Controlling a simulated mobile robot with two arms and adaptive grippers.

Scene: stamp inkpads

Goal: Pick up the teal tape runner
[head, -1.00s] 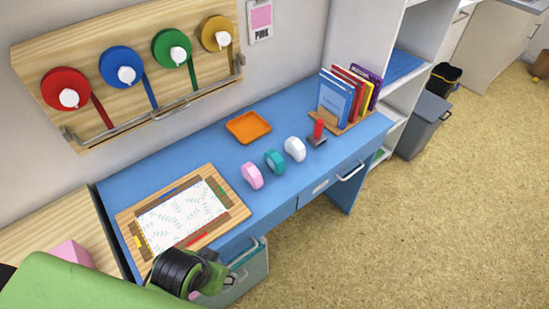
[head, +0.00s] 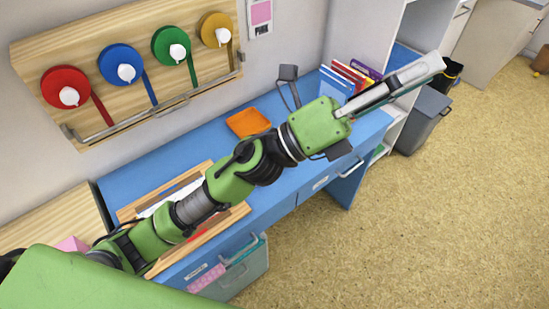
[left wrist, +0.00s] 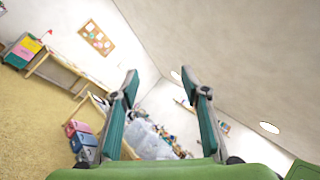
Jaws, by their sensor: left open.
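The teal tape runner is hidden in the head view, where my green left arm crosses in front of the blue desk (head: 285,205). My left gripper (head: 428,72) reaches up and to the right, past the desk's right end in the picture, and is empty. In the left wrist view the left gripper (left wrist: 163,88) has its two fingers spread apart with nothing between them. That view looks across the room and up to the ceiling, with no tape runner in it. My right gripper is not in view.
An orange tray (head: 248,122) lies on the desk. Books (head: 338,86) stand at its right end, partly behind my arm. Tape rolls hang on a wall panel (head: 75,135). A grey bin (head: 422,122) stands on the floor.

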